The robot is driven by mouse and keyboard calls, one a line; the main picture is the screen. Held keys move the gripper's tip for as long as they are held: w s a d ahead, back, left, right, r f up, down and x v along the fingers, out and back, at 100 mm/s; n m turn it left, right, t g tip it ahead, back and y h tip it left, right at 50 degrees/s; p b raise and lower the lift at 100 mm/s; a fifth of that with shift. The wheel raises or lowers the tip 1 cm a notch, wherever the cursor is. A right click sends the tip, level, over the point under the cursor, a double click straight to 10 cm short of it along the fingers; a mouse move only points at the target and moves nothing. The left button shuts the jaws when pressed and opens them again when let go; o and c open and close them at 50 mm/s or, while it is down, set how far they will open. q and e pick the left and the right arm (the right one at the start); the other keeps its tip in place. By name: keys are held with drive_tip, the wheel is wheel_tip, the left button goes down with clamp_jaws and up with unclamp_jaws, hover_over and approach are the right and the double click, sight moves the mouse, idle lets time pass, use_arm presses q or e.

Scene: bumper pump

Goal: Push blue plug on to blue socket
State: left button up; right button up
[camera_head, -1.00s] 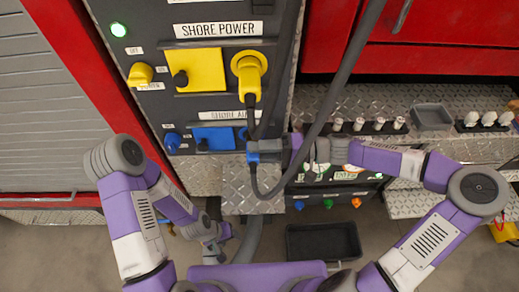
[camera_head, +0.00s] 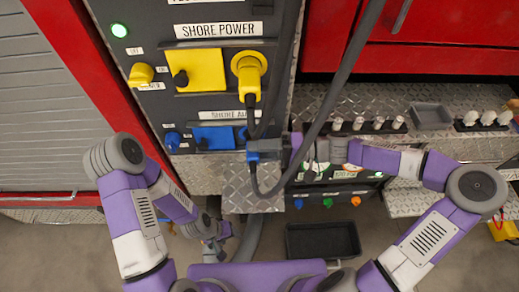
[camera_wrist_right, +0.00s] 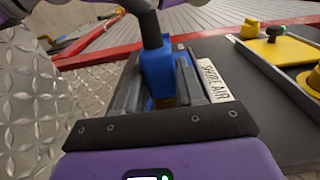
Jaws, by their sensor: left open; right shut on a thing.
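The blue plug (camera_wrist_right: 156,72) is between the fingers of my right gripper (camera_wrist_right: 165,85) in the right wrist view, with a dark hose leaving its far end. In the head view the plug (camera_head: 252,156) and my right gripper (camera_head: 272,149) are just below and right of the blue socket panel (camera_head: 214,138). The socket opening is largely hidden by the plug and hose, so I cannot tell whether they touch. My left gripper (camera_head: 219,244) is open and empty, low in front of the panel, well away from the plug.
A yellow plug (camera_head: 249,72) with its cable sits in the shore power panel above. A thick dark hose (camera_head: 335,85) crosses before my right arm. A diamond-plate shelf with an empty tray (camera_head: 431,116) is at right. A black bin (camera_head: 323,240) is below.

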drive_tip(key=shift+w, duration=0.35)
idle(0.3)
drive_tip(key=o, duration=1.1)
drive_tip(key=shift+c, duration=0.2)
drive_tip(key=shift+d, duration=0.1)
